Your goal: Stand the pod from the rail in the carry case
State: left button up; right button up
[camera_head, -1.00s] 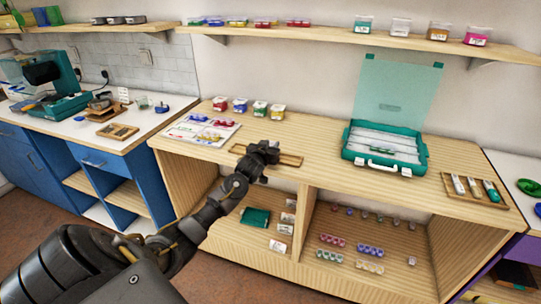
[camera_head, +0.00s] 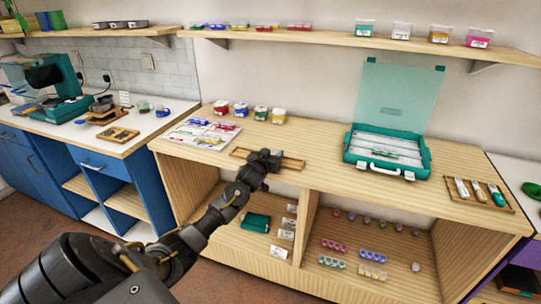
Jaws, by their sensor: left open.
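The teal carry case (camera_head: 354,158) stands open on the wooden counter, its clear teal lid raised at the back. Pale strips run across its inside. A narrow wooden rail (camera_head: 292,163) lies on the counter left of the case. My left gripper (camera_head: 268,157) is open at the middle of this rail and covers part of it. I cannot make out a pod there or between the fingers. A wooden tray (camera_head: 466,201) at the right end of the counter holds 3 tube-like items, the right one teal (camera_head: 497,195). My right gripper is not in view.
A sheet (camera_head: 190,143) with coloured pieces lies at the counter's left. Several small lidded tubs (camera_head: 261,113) stand behind it. A wall shelf (camera_head: 340,41) runs above. Cubbies below hold bead strips (camera_head: 372,254) and a teal box (camera_head: 257,222). Counter between rail and case is clear.

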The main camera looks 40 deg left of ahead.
pick_arm(q)
jog(key=shift+f+b, duration=0.1)
jog(key=shift+b, duration=0.2)
jog(key=shift+s, duration=0.2)
jog(key=b+v, duration=0.1)
jog(key=v, duration=0.9)
jog(key=shift+s+r, duration=0.2)
jog(key=shift+r, duration=0.25)
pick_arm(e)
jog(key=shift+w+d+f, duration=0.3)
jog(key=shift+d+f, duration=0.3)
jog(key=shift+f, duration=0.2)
pick_arm(q)
jog(key=shift+a, duration=0.1)
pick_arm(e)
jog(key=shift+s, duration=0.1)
